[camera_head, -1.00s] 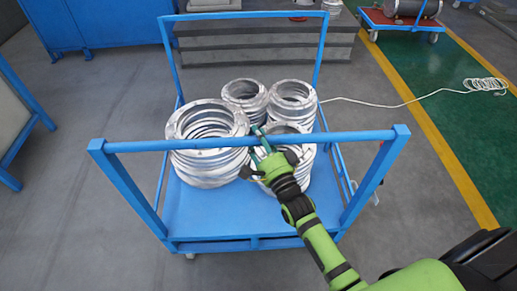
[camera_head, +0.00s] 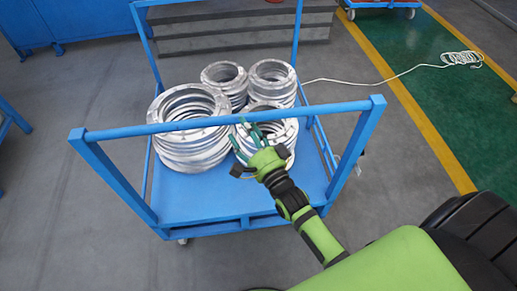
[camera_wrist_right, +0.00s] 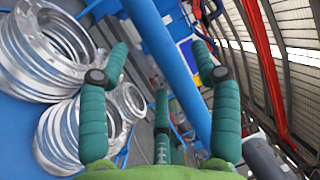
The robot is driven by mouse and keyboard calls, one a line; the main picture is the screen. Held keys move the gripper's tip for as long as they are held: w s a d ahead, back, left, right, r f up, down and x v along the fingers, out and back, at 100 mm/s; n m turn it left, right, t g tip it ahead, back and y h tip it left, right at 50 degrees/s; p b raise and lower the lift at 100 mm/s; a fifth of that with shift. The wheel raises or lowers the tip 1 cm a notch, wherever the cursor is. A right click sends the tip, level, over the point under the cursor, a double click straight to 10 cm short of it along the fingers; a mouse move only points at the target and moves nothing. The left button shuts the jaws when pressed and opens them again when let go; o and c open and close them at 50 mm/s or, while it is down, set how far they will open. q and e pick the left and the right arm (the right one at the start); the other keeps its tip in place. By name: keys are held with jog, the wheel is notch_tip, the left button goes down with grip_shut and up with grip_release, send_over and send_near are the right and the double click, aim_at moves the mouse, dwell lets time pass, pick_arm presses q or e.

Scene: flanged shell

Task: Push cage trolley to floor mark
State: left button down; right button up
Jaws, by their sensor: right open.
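The blue cage trolley (camera_head: 200,228) stands in the middle of the head view, its near handle bar (camera_head: 330,108) running across at front. Several stacks of shiny metal rings (camera_head: 185,148) rest on its deck. My right gripper (camera_head: 248,126) is at the near bar, right of its middle, with its teal fingers spread. In the right wrist view, the open fingers (camera_wrist_right: 160,62) lie on both sides of the blue bar (camera_wrist_right: 165,45), not closed on it. Contact cannot be told. My left gripper is not in view. No distinct floor mark can be picked out.
A grey stepped block (camera_head: 240,35) stands behind the trolley. A white cable (camera_head: 400,76) runs right to a coil. A yellow line (camera_head: 425,135) borders a green floor strip (camera_head: 470,110). Blue cabinets (camera_head: 70,20) stand at the back left.

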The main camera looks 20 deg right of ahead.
jog(key=a+v, duration=0.1)
jog(key=v, duration=0.8)
jog(key=shift+d, duration=0.4)
jog(key=shift+s, duration=0.1)
jog(key=s+f+n+g, duration=0.3)
jog(key=f, duration=0.7)
jog(key=s+f+n+g, duration=0.3)
jog(key=f, duration=0.7)
jog(key=s+f+n+g, duration=0.3)
jog(key=f, duration=0.8)
jog(key=s+d+f+n+g, duration=0.1)
jog(key=s+f+n+g, duration=0.2)
jog(key=s+f, duration=0.2)
jog(key=s+d+f+n+g+h, duration=0.1)
jog(key=s+f+n+g, duration=0.2)
jog(key=s, duration=0.8)
jog(key=s+d+f+n+g+h, duration=0.1)
jog(key=s+f+n+g, duration=0.2)
jog(key=s+f, duration=0.5)
jog(key=shift+s+d+g, duration=0.25)
jog(key=shift+s+g, duration=0.15)
jog(key=shift+s, duration=0.15)
jog(key=shift+r, duration=0.1)
